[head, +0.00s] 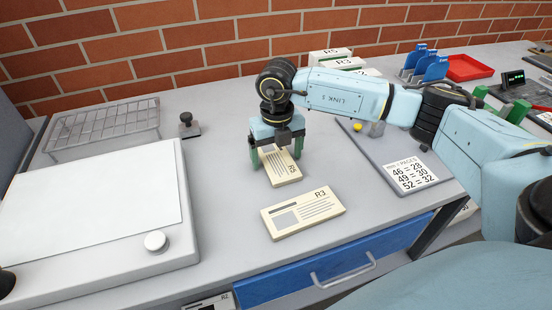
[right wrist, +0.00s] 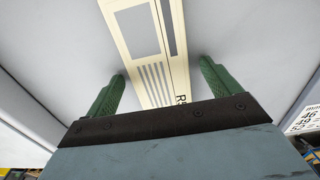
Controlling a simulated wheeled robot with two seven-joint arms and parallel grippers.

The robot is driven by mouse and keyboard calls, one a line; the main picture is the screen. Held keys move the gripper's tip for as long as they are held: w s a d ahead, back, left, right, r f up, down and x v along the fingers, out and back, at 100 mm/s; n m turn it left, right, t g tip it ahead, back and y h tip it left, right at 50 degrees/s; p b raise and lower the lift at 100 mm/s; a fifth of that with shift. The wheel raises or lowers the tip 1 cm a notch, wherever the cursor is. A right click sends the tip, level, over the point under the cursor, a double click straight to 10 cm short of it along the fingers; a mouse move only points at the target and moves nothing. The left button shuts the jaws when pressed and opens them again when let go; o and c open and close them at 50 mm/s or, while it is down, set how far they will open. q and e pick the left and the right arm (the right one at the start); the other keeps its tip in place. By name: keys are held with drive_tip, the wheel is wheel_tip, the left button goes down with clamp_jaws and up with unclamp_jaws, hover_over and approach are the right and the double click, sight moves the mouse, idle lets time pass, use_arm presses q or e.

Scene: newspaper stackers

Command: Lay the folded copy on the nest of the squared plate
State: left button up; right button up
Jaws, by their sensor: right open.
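A cream folded copy (head: 282,169) lies on the grey table with its printed face up; it also fills the middle of the right wrist view (right wrist: 148,50). My right gripper (head: 277,157) is over its far end, green fingers pointing down on either side. The wrist view of the gripper (right wrist: 163,70) shows the fingers apart, with a gap on each side of the copy. A second cream copy, marked R3 (head: 303,213), lies flat nearer the front edge. I cannot tell for certain which surface is the squared plate or where its nest is.
A large white slab with a round knob (head: 155,242) stands at left, a wire rack (head: 105,128) and black stamp (head: 189,125) behind it. A grey board with a number card (head: 411,173) lies at right. Blue holders (head: 432,68) and a red tray (head: 470,67) stand behind.

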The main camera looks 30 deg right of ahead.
drive_tip(key=c, duration=1.2)
